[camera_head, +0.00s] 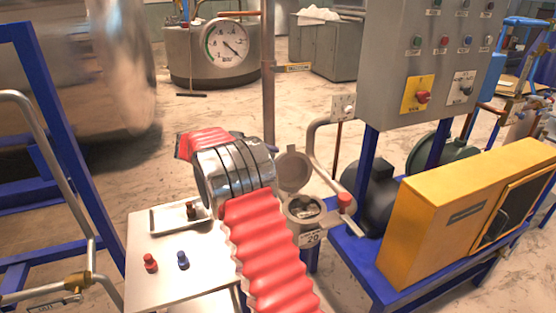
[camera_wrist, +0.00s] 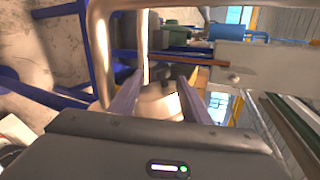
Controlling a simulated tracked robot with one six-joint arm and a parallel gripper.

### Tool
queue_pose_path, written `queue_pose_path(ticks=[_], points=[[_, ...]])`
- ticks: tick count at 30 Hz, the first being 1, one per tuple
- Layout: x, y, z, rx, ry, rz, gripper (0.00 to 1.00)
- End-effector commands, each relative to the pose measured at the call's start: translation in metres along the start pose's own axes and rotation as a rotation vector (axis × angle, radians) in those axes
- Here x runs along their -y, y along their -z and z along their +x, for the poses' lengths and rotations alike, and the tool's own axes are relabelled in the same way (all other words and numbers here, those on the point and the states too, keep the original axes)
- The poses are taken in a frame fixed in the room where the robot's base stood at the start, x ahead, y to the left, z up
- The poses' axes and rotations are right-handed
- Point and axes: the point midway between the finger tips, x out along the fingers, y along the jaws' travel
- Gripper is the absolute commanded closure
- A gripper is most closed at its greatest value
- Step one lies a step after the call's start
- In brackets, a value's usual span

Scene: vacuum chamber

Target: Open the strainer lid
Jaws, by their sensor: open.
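The strainer (camera_head: 305,224) is a grey metal pot right of my arm in the head view. Its mouth is uncovered, and something pale and dark shows inside. The round grey strainer lid (camera_head: 293,171) stands raised at the back of the mouth, tilted up. In the wrist view, my gripper (camera_wrist: 160,77) has its two fingers apart. A pale rounded metal surface shows between and beyond them; I cannot tell whether it is the lid or the pot. In the head view my arm hides the fingers, so I cannot tell whether they touch anything.
A bent pipe (camera_head: 314,146) rises behind the lid, and a red knob (camera_head: 344,199) sits right of the strainer. A yellow housing (camera_head: 425,225) stands further right. A white table (camera_head: 150,228) at left holds a tray (camera_head: 172,216), a red peg (camera_head: 150,263) and a blue peg (camera_head: 183,260).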

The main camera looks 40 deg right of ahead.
Motion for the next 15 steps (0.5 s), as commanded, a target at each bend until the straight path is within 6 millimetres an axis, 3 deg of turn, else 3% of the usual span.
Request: queue_pose_path(ticks=[6, 15], points=[[-0.001, -0.001, -0.028, 0.001, -0.002, 0.001, 0.57], [-0.001, -0.001, -0.033, 0.0, -0.001, 0.0, 0.57]])
